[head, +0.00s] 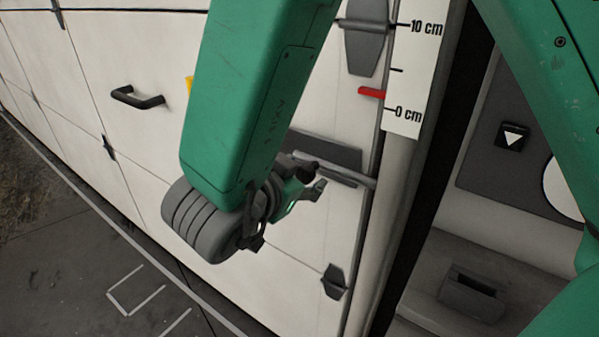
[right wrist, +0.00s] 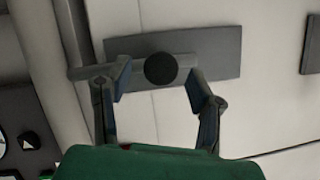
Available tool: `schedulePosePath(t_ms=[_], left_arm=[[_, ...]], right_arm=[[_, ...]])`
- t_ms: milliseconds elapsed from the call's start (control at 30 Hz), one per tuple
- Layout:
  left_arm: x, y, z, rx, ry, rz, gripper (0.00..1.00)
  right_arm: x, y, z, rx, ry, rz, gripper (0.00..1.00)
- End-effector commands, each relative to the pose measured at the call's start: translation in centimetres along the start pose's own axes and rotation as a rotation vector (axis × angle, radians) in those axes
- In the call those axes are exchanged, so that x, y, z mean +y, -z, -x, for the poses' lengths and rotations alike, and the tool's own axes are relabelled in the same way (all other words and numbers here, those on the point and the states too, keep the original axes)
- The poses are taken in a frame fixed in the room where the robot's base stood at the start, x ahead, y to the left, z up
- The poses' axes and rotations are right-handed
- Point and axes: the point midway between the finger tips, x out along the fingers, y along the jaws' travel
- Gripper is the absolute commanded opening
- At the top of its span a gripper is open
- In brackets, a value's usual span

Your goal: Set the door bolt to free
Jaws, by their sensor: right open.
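The door bolt is a grey bar on a dark grey plate (head: 335,152) on the white door. Its bar (head: 352,178) reaches right to the door's edge strip. In the right wrist view the plate (right wrist: 218,45) lies across the top, with a round dark knob (right wrist: 160,68) on the bar. My right gripper (head: 310,178) is in front of the bolt, partly hidden by its own arm. In the right wrist view its open fingers (right wrist: 159,80) stand on either side of the knob, with gaps to both sides. I cannot tell how deep they reach. My left gripper is not in view.
A white scale (head: 411,75) with a red pointer (head: 372,93) stands at the door's edge. A black handle (head: 137,98) sits on the panel to the left. A dark wall panel with a triangle button (head: 512,138) is at the right. Open floor (head: 70,255) lies lower left.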

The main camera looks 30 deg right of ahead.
Motion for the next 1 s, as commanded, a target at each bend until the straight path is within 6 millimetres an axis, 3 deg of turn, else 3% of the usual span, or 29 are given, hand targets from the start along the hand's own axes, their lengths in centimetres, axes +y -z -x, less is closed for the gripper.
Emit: schedulePosePath(t_ms=[200,533,567,667,700,867,1000], left_arm=[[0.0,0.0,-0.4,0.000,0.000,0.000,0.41],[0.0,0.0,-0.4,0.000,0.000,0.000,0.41],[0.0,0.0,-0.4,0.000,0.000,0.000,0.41],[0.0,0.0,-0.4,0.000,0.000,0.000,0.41],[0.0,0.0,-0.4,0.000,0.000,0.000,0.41],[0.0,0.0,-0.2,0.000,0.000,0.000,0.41],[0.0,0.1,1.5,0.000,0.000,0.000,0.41]], right_arm=[[-0.1,-0.1,-2.1,0.001,0.000,0.000,0.49],[-0.1,0.0,-2.5,0.001,0.001,0.000,0.49],[-0.1,0.0,-2.5,0.001,0.001,0.000,0.42],[-0.1,0.0,-2.5,0.001,0.001,0.000,0.06],[-0.1,0.0,-2.5,0.001,0.001,0.000,0.00],[-0.3,0.0,-2.5,0.000,0.001,0.000,0.00],[-2.3,-0.3,-2.6,-0.001,0.001,0.001,0.00]])
